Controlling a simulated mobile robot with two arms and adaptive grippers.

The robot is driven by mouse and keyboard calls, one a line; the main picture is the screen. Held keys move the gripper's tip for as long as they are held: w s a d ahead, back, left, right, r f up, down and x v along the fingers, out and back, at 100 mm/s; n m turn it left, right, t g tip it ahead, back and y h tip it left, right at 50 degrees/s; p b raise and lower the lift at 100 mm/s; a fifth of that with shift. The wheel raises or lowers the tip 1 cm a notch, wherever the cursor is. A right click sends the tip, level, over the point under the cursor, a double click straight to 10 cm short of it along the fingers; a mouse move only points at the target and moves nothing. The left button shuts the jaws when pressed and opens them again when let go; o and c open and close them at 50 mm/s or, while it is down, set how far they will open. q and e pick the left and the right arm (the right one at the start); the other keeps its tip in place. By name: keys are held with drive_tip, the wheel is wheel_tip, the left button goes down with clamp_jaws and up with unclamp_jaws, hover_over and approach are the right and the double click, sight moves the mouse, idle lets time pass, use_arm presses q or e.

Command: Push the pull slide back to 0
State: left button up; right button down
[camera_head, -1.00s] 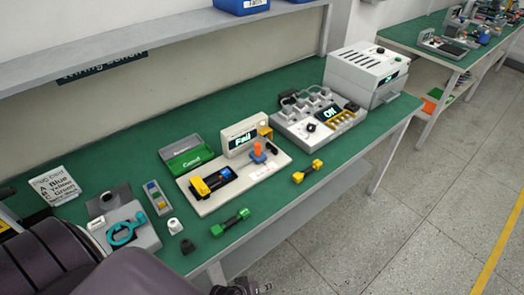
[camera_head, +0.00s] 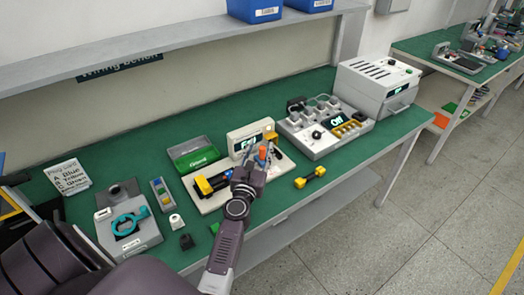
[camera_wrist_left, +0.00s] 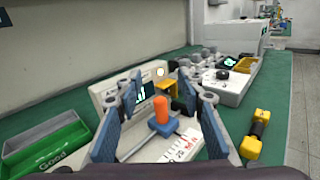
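The pull slide has an orange knob (camera_wrist_left: 161,108) on a blue block (camera_wrist_left: 166,126), on a light test fixture (camera_head: 208,202). A white scale strip (camera_wrist_left: 186,146) with printed marks lies in front of it; I cannot read the slide's value. The orange knob also shows in the head view (camera_head: 263,153), just beyond my left gripper (camera_head: 258,166). In the left wrist view my left gripper (camera_wrist_left: 166,98) is open, with its blue finger pads on either side of the knob, no contact visible. The fixture's display (camera_head: 246,138) is partly hidden. My right gripper is out of view.
A black and yellow motor (camera_head: 213,183) lies on the fixture's left part. A green bin (camera_head: 194,156) stands behind left, a power station (camera_head: 325,128) right. A yellow dumbbell-shaped part (camera_head: 310,177) lies near the front edge. A teal-ringed device (camera_head: 128,232) sits left.

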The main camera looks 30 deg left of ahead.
use_arm(q)
drive_tip(key=n, duration=0.1)
drive_tip(key=b, duration=0.8)
approach(262, 153)
drive_tip(key=x, duration=0.3)
drive_tip(key=shift+w+a+f, duration=0.1)
drive_tip(key=shift+w+f, duration=0.2)
drive_tip(key=shift+w, duration=0.05)
drive_tip(key=shift+w+a+r+p, duration=0.35)
drive_tip(key=shift+w+r, duration=0.2)
drive_tip(key=shift+w, duration=0.25)
drive_tip(key=x, duration=0.4)
drive_tip(key=shift+w+a+f+b, duration=0.15)
drive_tip(key=shift+w+f+b, duration=0.05)
drive_tip(key=shift+f+b, duration=0.1)
drive_tip(key=shift+w+a+r, duration=0.15)
drive_tip(key=shift+w+a, duration=0.1)
drive_tip(key=shift+w, duration=0.35)
clamp_jaws()
